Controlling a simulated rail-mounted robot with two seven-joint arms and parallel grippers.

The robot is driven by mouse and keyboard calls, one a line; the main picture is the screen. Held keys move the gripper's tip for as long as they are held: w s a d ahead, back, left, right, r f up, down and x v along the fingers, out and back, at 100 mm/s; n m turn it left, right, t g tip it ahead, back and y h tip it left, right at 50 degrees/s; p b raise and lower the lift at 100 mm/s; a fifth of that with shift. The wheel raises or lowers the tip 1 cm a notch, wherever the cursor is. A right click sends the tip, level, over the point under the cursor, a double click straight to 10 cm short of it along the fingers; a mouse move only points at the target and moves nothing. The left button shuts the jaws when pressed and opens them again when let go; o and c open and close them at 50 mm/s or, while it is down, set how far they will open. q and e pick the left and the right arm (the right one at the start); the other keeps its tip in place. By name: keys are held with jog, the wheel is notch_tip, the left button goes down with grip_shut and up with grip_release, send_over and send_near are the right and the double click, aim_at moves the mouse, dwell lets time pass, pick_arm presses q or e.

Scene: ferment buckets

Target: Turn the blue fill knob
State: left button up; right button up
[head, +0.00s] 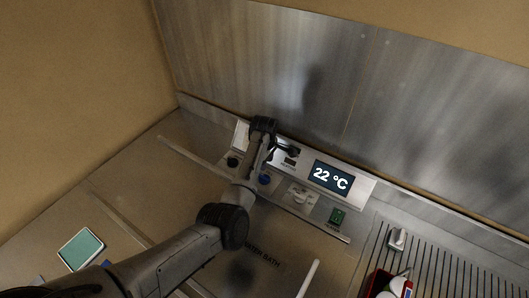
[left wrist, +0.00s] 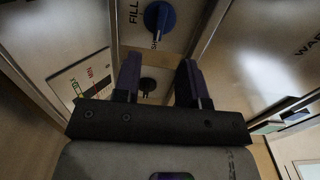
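The blue fill knob (left wrist: 160,17) shows at the top of the left wrist view, beside the word FILL. In the head view a blue knob (head: 265,179) sits on the front of the control panel, just right of my arm. My left gripper (left wrist: 160,78) is open, its two dark fingers apart with nothing held. The blue knob lies beyond the fingertips, apart from them in the picture. In the head view my own wrist partly hides the panel, and the fingertips are hard to make out. My right gripper is in neither view.
A dark round knob (left wrist: 148,85) shows between the fingers in the wrist view. The panel has a 22 °C display (head: 331,177) and a green switch (head: 337,216). A metal back wall (head: 330,60) rises behind. A ribbed drainer (head: 440,270) with a red container (head: 377,284) is at right.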

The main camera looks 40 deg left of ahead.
pick_arm(q)
notch_tip(320, 180, up, 5)
jog(key=shift+r+b, duration=0.1)
jog(key=shift+b, duration=0.25)
dwell(0.6)
